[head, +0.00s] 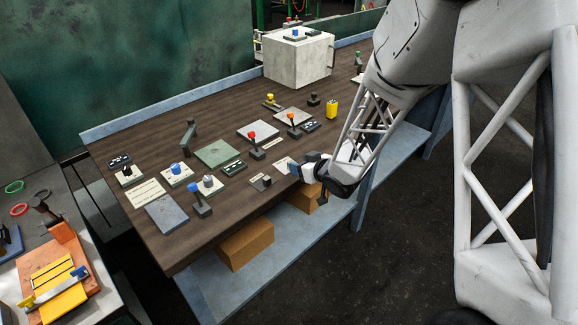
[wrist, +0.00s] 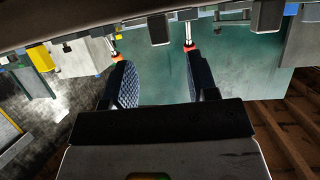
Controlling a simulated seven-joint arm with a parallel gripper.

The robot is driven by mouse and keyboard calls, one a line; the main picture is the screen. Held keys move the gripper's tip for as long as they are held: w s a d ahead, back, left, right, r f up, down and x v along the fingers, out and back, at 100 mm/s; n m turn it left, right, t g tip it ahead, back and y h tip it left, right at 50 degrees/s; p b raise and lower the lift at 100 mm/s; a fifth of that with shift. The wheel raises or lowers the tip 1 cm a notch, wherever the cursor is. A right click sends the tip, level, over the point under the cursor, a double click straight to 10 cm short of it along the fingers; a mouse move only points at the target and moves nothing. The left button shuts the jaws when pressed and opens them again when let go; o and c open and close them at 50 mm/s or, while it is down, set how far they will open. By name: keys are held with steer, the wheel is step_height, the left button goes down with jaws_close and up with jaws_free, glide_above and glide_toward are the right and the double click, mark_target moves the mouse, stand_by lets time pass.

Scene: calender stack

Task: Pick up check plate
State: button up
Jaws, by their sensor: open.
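Several flat plates lie on the brown workbench (head: 120,165); I cannot tell which is the check plate. A green-grey plate (head: 218,153) lies mid-bench, a blue-grey plate (head: 166,214) near the front left, and pale plates (head: 258,130) and (head: 292,116) farther right. My gripper (head: 298,169) is at the bench's front edge, right of the green-grey plate and apart from it. In the wrist view my gripper (wrist: 160,70) has its two dark fingers apart with nothing between them. That view looks upside down, with levers hanging from the bench; no plate is clear there.
A red-knobbed lever (head: 254,142), an orange-knobbed lever (head: 292,122) and a blue-knobbed lever (head: 198,198) stand among the plates. A big pale box (head: 298,60) stands at the back. Cardboard boxes (head: 246,244) sit on the lower shelf.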

steer(key=shift+w+a+f, duration=0.15)
stand_by(0.3)
steer(key=shift+x, duration=2.5)
jaws_close()
steer(key=shift+r, duration=1.75)
steer(key=s+d, duration=0.1)
steer(key=s, duration=0.7)
steer(key=s+d+r, duration=0.1)
steer(key=s+d, duration=0.1)
steer(key=s, duration=0.5)
steer(key=shift+s+d+r, duration=0.25)
steer(key=shift+s+d, duration=0.1)
